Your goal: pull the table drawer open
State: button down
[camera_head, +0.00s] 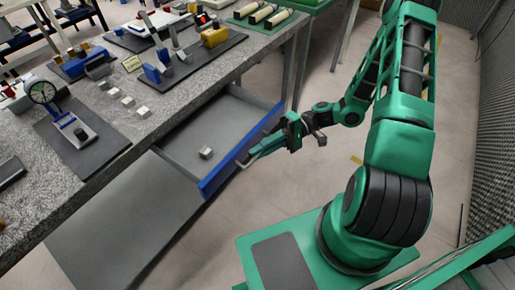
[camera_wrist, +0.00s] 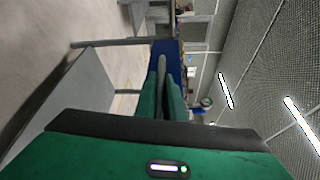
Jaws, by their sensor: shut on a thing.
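The table drawer (camera_head: 184,147) is a grey tray with a blue front (camera_head: 228,163). It stands pulled out from under the grey speckled table (camera_head: 152,101). My gripper (camera_head: 254,158) is at the outer side of the blue front, shut on the drawer's grey bar handle (camera_head: 244,163). In the wrist view the handle (camera_wrist: 161,68) runs between the two green fingers (camera_wrist: 161,92), with the blue drawer front (camera_wrist: 168,50) behind it. The fingers hide part of the handle.
A small grey block (camera_head: 206,153) lies in the drawer. A dial gauge stand (camera_head: 62,115), small blocks (camera_head: 128,101) and tools on dark mats crowd the tabletop. A grey lower shelf (camera_head: 122,215) lies beneath. Floor is clear right of the drawer; a mesh wall (camera_head: 487,120) stands at far right.

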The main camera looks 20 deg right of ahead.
jog(key=c, duration=1.8)
grip_release()
jog(key=shift+s, duration=0.1)
jog(key=shift+c, duration=0.2)
jog(key=shift+w+d, duration=0.25)
jog(key=shift+d, duration=0.25)
jog(key=v, duration=0.9)
jog(key=shift+d, duration=0.4)
jog(key=shift+r, duration=0.1)
jog(key=s+d+r+m+t+h, duration=0.1)
jog(key=s+d+r+m+h, duration=0.2)
jog(key=s+d+r+h, duration=0.3)
jog(key=s+d+r+m+t+h, duration=0.2)
jog(key=s+d+r+h, duration=0.4)
jog(key=s+r+h, duration=0.4)
notch_tip(320, 180, up, 2)
jog(key=shift+s+r+m+h, duration=0.2)
jog(key=shift+s+m+h, duration=0.1)
jog(key=shift+s+m, duration=0.55)
